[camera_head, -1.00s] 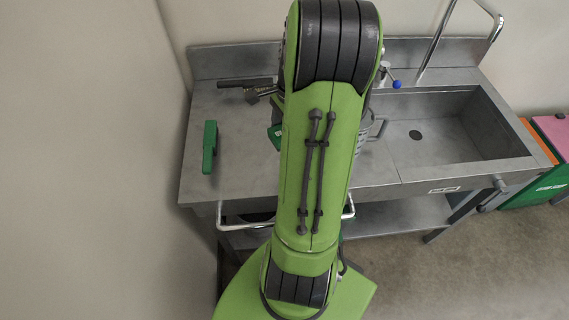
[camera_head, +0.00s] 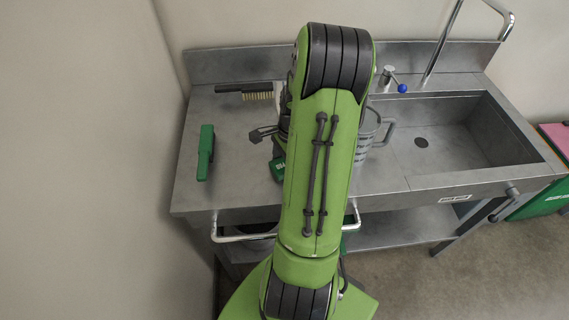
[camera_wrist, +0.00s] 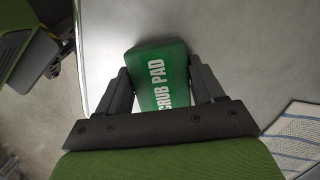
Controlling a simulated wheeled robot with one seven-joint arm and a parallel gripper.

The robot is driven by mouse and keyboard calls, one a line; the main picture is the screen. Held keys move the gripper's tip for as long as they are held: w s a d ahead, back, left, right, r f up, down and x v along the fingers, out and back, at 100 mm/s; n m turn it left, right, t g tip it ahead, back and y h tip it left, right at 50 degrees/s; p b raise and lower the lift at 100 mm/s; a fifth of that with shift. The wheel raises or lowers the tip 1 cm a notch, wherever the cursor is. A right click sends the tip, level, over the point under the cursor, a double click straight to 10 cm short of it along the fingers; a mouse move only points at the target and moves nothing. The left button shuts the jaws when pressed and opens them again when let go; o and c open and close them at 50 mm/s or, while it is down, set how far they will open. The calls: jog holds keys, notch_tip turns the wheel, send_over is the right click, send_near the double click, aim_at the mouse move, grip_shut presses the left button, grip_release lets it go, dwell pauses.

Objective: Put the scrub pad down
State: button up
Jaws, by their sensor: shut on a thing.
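The scrub pad (camera_wrist: 160,78), a dark green block with a white label, is between the two dark fingers of my gripper (camera_wrist: 158,82) in the wrist view. The gripper is shut on it. In the head view my arm hides most of the gripper; a dark green labelled piece that looks like the pad (camera_head: 278,169) shows at the arm's left edge, over the front part of the steel counter (camera_head: 235,180). I cannot tell whether the pad touches the counter.
A green block (camera_head: 206,152) stands at the counter's left. A brush (camera_head: 257,95) lies at the back, and a grey metal jug (camera_head: 367,135) stands right of my arm. The sink (camera_head: 455,135) is at the right. A blue-striped cloth (camera_wrist: 300,135) shows in the wrist view.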

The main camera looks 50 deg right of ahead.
jog(key=o, duration=1.1)
jog(key=shift+f, duration=0.1)
